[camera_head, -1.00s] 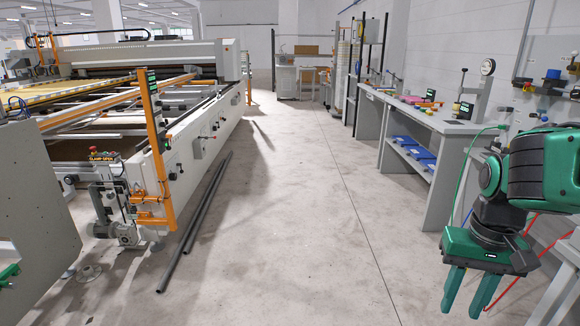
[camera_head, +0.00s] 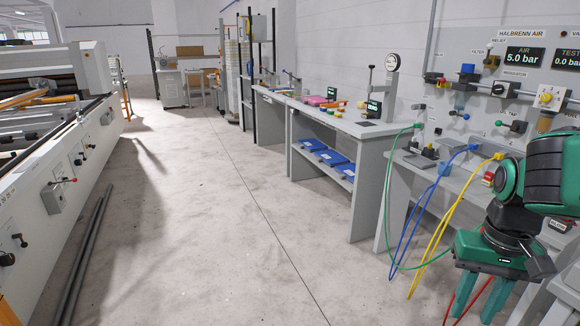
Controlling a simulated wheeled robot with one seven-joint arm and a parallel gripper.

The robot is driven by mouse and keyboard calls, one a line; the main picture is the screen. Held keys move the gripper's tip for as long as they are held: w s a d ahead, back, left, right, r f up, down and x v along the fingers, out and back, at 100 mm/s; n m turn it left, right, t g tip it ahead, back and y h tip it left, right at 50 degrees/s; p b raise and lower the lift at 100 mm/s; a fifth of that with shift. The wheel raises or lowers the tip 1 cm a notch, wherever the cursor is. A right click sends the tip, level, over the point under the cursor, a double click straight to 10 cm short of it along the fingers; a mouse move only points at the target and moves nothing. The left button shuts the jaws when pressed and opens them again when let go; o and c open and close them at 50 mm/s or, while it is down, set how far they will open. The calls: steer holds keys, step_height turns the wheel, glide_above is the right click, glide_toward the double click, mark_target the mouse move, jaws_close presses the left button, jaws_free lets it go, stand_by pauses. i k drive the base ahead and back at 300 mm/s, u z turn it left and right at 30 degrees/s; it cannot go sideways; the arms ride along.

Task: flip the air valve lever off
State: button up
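A wall panel marked HALBRENN AIR (camera_head: 520,34) stands at the right of the head view, with a display reading 5.0 bar (camera_head: 525,56). A row of air fittings runs across it. A dark tap (camera_head: 517,126) with a small handle sits lower on the panel. My gripper (camera_head: 481,300) hangs fingers down at the lower right, in front of and below the panel. Its two green fingers are apart with nothing seen between them. My arm hides part of the panel's right side.
Green, blue (camera_head: 407,232) and yellow (camera_head: 436,247) hoses hang from the bench below the panel, close to my gripper. A grey workbench (camera_head: 367,170) with blue trays stands to the left. The middle floor is clear. Dark pipes (camera_head: 88,255) lie beside the quilting machine.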

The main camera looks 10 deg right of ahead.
mark_target(443, 81)
steer(key=z, duration=0.55)
steer(key=i, duration=1.2)
steer(key=z, duration=0.5)
steer(key=k, duration=0.6)
steer(key=u, duration=0.7)
steer(key=i, duration=1.55)
